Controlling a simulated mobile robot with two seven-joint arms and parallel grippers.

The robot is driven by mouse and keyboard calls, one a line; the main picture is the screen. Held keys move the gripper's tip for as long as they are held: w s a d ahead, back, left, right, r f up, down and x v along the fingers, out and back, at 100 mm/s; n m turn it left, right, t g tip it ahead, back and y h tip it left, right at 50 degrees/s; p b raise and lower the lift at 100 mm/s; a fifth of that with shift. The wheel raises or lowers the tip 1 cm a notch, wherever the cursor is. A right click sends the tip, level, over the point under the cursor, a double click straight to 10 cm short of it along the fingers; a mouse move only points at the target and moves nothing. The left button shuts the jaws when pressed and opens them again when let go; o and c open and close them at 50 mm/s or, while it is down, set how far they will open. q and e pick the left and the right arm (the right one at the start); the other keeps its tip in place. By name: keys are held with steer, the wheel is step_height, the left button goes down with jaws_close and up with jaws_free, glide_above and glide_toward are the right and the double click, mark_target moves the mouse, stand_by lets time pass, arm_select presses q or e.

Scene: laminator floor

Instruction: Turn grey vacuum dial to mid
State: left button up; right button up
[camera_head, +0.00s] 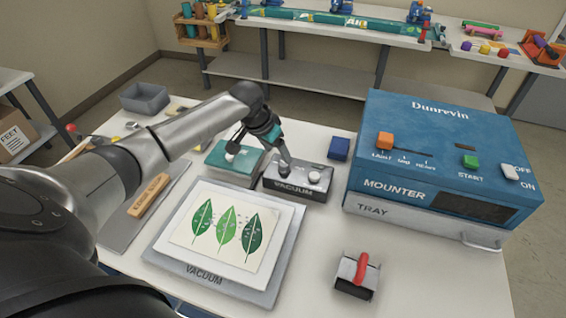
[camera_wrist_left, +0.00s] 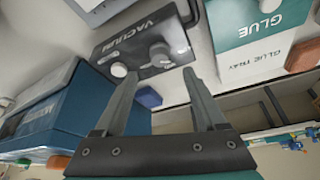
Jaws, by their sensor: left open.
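The dark grey vacuum box (camera_head: 300,186) stands near the middle of the white table, lettered "VACUUM" on its front. In the left wrist view, the vacuum box (camera_wrist_left: 130,40) shows upside down with its grey dial (camera_wrist_left: 161,54) and a white knob (camera_wrist_left: 118,70). My left gripper (camera_head: 284,165) is over the left part of the box, at the dial. In the left wrist view, my left gripper (camera_wrist_left: 160,74) is open, its fingertips on either side of the dial's line with nothing between them. I cannot tell whether they touch the dial. My right gripper is not in view.
The blue mounter (camera_head: 440,150) stands to the right, with a small blue block (camera_head: 339,148) beside the box. A teal glue tray (camera_head: 235,165) is close on the left. The vacuum board (camera_head: 160,250) with a leaf print and a red-handled block (camera_head: 357,275) lie in front.

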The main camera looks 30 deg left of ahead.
mark_target(284, 164)
arm_select(q)
steer(key=b+x, duration=0.1)
steer(key=x, duration=0.5)
steer(key=shift+w+f, duration=0.2)
steer(key=shift+f, duration=0.1)
jaws_close()
stand_by(0.4)
